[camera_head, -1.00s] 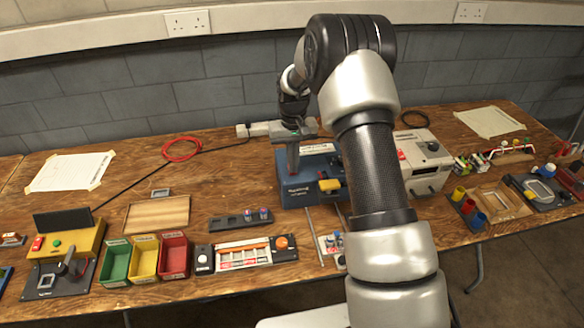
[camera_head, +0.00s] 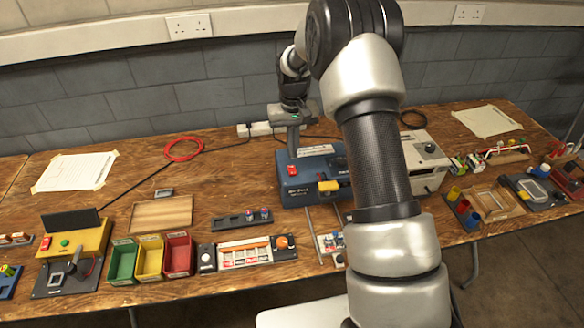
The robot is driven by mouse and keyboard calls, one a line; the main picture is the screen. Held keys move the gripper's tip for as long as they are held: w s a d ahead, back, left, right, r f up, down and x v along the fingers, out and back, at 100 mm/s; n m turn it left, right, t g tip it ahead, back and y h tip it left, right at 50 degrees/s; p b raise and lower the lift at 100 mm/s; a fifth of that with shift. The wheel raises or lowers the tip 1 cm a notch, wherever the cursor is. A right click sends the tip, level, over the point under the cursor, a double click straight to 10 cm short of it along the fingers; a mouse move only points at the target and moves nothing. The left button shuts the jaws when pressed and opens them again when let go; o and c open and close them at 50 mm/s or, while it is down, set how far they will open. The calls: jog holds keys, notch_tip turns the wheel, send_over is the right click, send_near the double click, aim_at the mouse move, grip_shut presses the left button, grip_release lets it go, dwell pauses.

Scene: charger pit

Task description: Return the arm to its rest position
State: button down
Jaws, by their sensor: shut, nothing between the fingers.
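My arm rises from the lower right of the head view, bends at the top, and its end hangs down over the back middle of the bench. My gripper (camera_head: 293,152) is shut and empty. It points down above the back left part of the blue charger box (camera_head: 311,193), which has a red switch and a yellow block on its front. The fingertips show in front of the box's back edge; I cannot tell the exact gap between them and the box.
A grey box (camera_head: 425,160) stands right of my arm, partly hidden. Green, yellow and red bins (camera_head: 178,256) stand front left, beside a panel with an orange knob (camera_head: 245,252). A white power strip (camera_head: 258,129) lies behind. Bare bench (camera_head: 230,185) lies left of the blue box.

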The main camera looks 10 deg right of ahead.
jog(key=s+r+t+p, duration=0.1)
jog(key=s+r, duration=0.5)
jog(key=r, duration=0.5)
jog(key=s+r+t+p, duration=0.1)
jog(key=s+r+t, duration=0.1)
jog(key=s+r, duration=0.7)
jog(key=s+r+t, duration=0.1)
jog(key=s+r, duration=0.1)
jog(key=s, duration=0.4)
jog(key=s+r, duration=0.3)
jog(key=s, duration=0.3)
jog(key=s+r+t+p, duration=0.1)
jog(key=s+r, duration=0.1)
jog(key=s, duration=0.5)
jog(key=shift+r+t, duration=0.3)
jog(key=shift+r, duration=0.1)
